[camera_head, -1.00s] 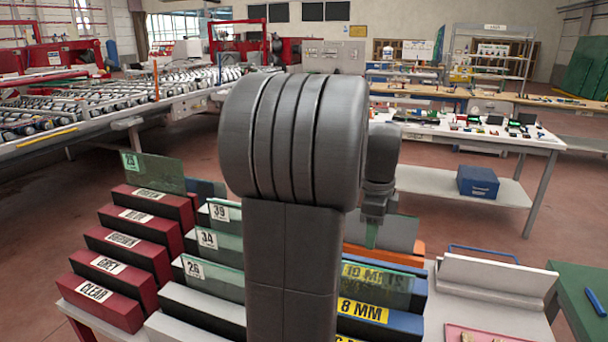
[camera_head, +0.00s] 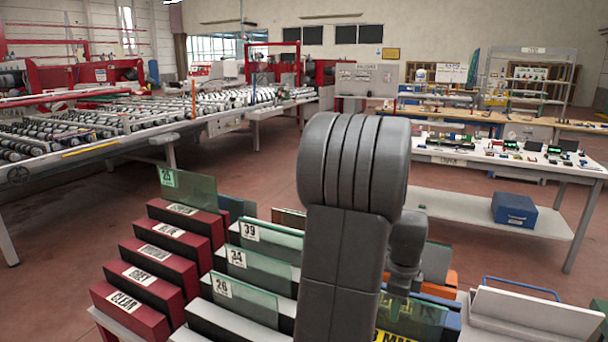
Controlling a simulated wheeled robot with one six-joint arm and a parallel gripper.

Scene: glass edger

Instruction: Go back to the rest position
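My arm rises in the middle of the camera_head view, and its thick grey joint hides much of what is behind it. My gripper (camera_head: 402,284) hangs down at the end of the wrist, just right of the arm. Its fingertips are small and dark, and I cannot tell whether they are open or shut. It is in front of or just above a greenish glass pane (camera_head: 424,318) in the right-hand rack; whether they touch is unclear.
Left of my arm stand dark red labelled blocks (camera_head: 141,309) and pale slots with glass panes numbered 39 (camera_head: 272,240), 34 and 26. A white tray (camera_head: 535,312) is at the right. A roller conveyor (camera_head: 95,135) and a white table (camera_head: 470,207) stand behind, with open floor between.

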